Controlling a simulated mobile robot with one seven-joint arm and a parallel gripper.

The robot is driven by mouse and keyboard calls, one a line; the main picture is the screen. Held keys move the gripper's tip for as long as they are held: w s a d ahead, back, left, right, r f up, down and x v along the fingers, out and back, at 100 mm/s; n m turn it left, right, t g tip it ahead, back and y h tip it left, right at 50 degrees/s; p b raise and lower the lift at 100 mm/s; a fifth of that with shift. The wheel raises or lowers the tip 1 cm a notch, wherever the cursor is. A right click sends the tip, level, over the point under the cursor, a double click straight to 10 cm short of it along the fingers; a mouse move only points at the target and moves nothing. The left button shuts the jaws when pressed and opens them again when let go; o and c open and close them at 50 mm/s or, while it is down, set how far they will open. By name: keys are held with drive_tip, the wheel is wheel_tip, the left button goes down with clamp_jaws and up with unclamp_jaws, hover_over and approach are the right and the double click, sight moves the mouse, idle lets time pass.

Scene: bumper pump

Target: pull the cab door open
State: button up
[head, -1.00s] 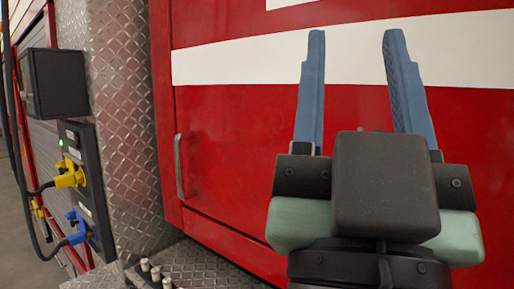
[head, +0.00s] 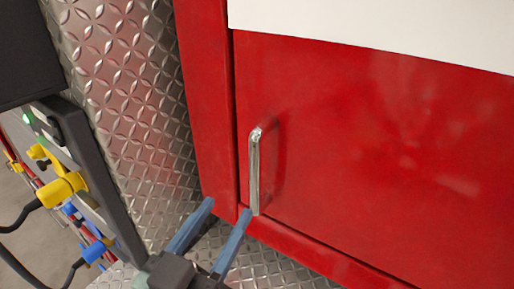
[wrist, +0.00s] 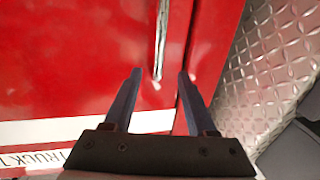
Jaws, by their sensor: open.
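The red cab door (head: 370,150) with a white band across its top fills the right of the head view and looks shut in its frame. Its upright metal bar handle (head: 255,172) is near the door's left edge. My gripper (head: 228,207) is open and empty, its blue fingers in the picture just below and left of the handle's lower end. In the wrist view the handle (wrist: 161,40) lies ahead of the gap between my open fingers (wrist: 160,72), and nothing is between them. I cannot tell the exact distance to the handle.
Diamond-plate metal (head: 125,100) stands left of the door, with a plate step (head: 275,268) below it. At the left is a dark panel (head: 85,165) with yellow (head: 60,185) and blue (head: 92,250) plugs and hanging cables. A black box (head: 25,50) is above it.

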sight(253, 170)
drive_tip(key=p+x, duration=0.5)
drive_tip(key=x, duration=0.6)
drive_tip(key=shift+w+d+p, duration=0.15)
drive_tip(key=shift+d+p, duration=0.05)
drive_tip(key=shift+p, duration=0.15)
drive_tip(key=shift+w+d+f, duration=0.15)
drive_tip(key=shift+w+f, duration=0.05)
drive_tip(key=shift+w, duration=0.35)
clamp_jaws()
idle(0.5)
